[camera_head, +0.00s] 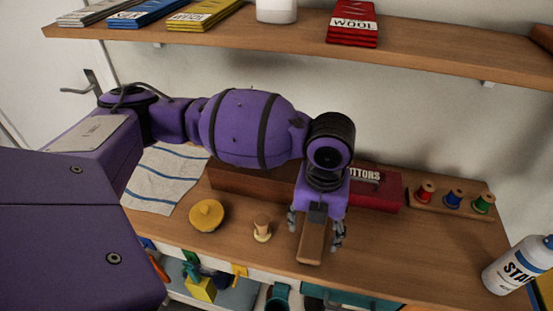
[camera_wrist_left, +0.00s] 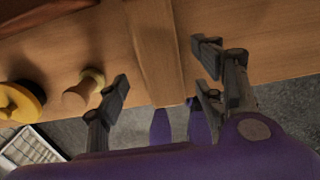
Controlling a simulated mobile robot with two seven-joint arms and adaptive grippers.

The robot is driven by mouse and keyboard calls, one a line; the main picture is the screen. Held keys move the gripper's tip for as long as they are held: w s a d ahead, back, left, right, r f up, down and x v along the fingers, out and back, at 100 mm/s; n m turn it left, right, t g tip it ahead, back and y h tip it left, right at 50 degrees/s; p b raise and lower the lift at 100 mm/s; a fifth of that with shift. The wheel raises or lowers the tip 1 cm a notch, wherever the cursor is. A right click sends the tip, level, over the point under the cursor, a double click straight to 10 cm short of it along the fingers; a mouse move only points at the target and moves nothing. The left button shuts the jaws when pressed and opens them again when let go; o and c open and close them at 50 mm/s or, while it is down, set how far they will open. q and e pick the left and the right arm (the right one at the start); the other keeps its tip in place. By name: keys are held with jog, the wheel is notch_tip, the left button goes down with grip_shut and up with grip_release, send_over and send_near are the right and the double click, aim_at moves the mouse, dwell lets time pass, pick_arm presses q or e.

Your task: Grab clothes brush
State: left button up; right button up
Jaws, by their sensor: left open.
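The clothes brush (camera_head: 311,248) is a long brown wooden bar lying on the wooden shelf, its near end close to the front edge. My left gripper (camera_head: 315,232) points down over it, with one finger on each side. In the left wrist view the brush (camera_wrist_left: 155,45) runs between the two spread fingers of the gripper (camera_wrist_left: 163,72), with visible gaps beside it. The jaws are open. The brush's far end is hidden behind the gripper, and its bristles do not show. My right gripper is in neither view.
A small wooden spool (camera_head: 262,229) and a yellow round object (camera_head: 207,215) stand left of the brush. An upper shelf (camera_head: 430,59) hangs above.

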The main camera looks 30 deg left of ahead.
aim_at(314, 233)
pick_arm(q)
jog(key=f, duration=0.3)
jog(key=shift+w+f, duration=0.25)
jog(key=shift+f, duration=0.15)
jog(key=shift+r, duration=0.1)
jog(key=c, duration=1.3)
